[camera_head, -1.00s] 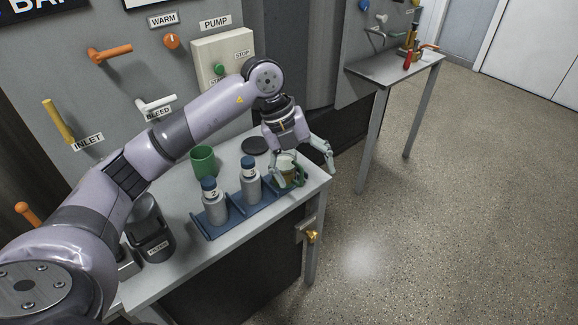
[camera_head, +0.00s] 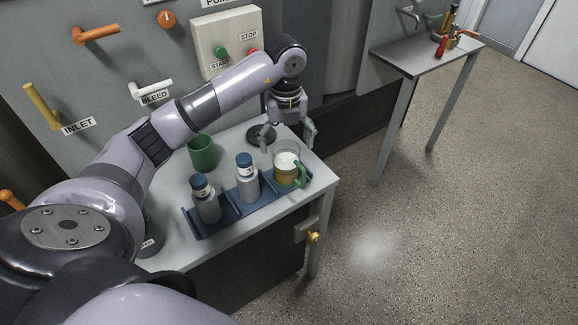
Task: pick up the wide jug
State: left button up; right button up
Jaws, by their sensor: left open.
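The wide jug (camera_head: 286,164) is clear, with a green handle on its right side and pale and amber contents. It stands upright at the right end of the blue rack (camera_head: 229,222), near the table's right corner. My left gripper (camera_head: 289,141) is open and empty, pointing down just behind the jug, with its fingers spread to left and right. I cannot tell whether a finger touches the jug. My right gripper is not in view.
Two grey bottles with blue caps, the left one (camera_head: 206,200) and the right one (camera_head: 246,180), stand in the rack left of the jug. A green cup (camera_head: 203,154) and a black disc (camera_head: 258,135) are behind. A second table (camera_head: 425,56) stands at the back right.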

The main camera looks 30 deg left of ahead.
aim_at(287, 165)
pick_arm(q)
jog(key=f, duration=0.2)
jog(key=f+p, duration=0.1)
jog(key=f, duration=0.5)
jog(key=shift+w+a+f+p, duration=0.1)
jog(key=shift+w+f+p, duration=0.15)
jog(key=shift+w+p, duration=0.15)
jog(key=shift+f, duration=0.45)
jog(key=c, duration=1.4)
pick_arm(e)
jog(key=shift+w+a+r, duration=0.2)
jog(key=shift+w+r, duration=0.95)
